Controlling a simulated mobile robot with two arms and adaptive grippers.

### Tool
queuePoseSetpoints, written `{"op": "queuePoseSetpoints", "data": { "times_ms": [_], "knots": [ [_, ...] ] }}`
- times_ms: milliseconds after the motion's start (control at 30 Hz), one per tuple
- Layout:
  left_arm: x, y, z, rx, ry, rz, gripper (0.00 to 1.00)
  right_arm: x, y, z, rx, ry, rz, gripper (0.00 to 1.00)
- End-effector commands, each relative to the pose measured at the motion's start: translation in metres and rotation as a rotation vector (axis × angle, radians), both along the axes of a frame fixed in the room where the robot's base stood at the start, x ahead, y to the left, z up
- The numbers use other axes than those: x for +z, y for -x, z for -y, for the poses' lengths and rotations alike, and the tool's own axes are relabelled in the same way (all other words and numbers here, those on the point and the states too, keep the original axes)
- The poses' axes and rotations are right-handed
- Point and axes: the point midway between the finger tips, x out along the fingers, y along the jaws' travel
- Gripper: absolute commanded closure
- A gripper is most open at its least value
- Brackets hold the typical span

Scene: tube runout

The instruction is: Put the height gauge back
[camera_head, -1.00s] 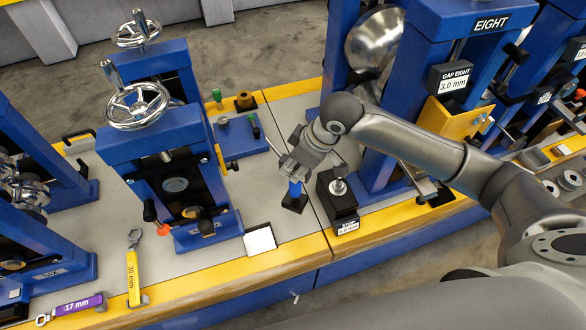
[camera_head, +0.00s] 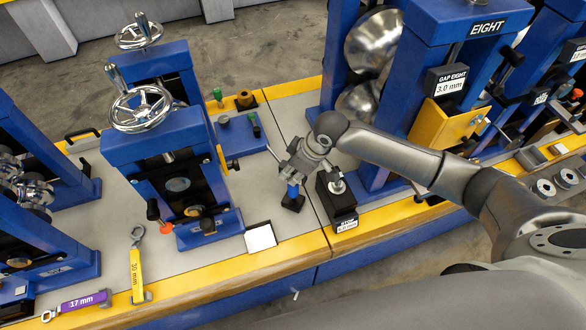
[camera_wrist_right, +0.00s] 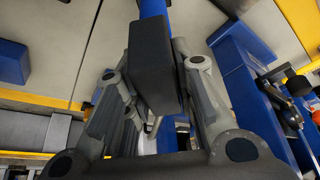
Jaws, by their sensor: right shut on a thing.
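The height gauge (camera_head: 292,191) shows as a short blue post on a black foot, just left of the black stop block (camera_head: 341,203) in the head view. My right gripper (camera_head: 296,174) is shut on it from above. In the wrist view the dark block of the gauge (camera_wrist_right: 161,68) sits between the fingers of my right gripper (camera_wrist_right: 150,80), with a blue part beyond it. The foot is at or just above the grey bench top; I cannot tell whether it touches. My left gripper is not in view.
A blue roll stand with handwheels (camera_head: 140,108) stands left, and the stand marked EIGHT (camera_head: 487,28) stands right. A white pad (camera_head: 261,237) lies at the front edge. A yellow spanner (camera_head: 137,270) and a purple spanner (camera_head: 80,303) lie at front left.

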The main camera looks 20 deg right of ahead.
Motion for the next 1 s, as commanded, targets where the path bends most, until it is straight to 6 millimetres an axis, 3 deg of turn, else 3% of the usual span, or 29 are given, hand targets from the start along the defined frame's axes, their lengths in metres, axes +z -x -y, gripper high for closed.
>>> {"op": "queuePoseSetpoints", "data": {
  "times_ms": [100,133,300,700,1000],
  "knots": [
    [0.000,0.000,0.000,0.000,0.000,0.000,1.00,0.001,-0.002,-0.001,-0.001,-0.003,0.005,1.00],
    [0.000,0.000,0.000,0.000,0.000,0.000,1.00,-0.002,0.000,0.000,-0.001,0.000,0.000,0.74],
    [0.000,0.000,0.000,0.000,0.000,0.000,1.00,-0.002,0.000,0.000,-0.001,0.000,0.000,0.54],
    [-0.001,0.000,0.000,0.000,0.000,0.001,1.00,0.005,0.000,0.002,-0.001,0.000,0.003,0.54],
    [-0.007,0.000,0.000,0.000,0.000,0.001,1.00,0.056,0.014,0.018,-0.001,0.001,0.004,0.54]
  ]
}}
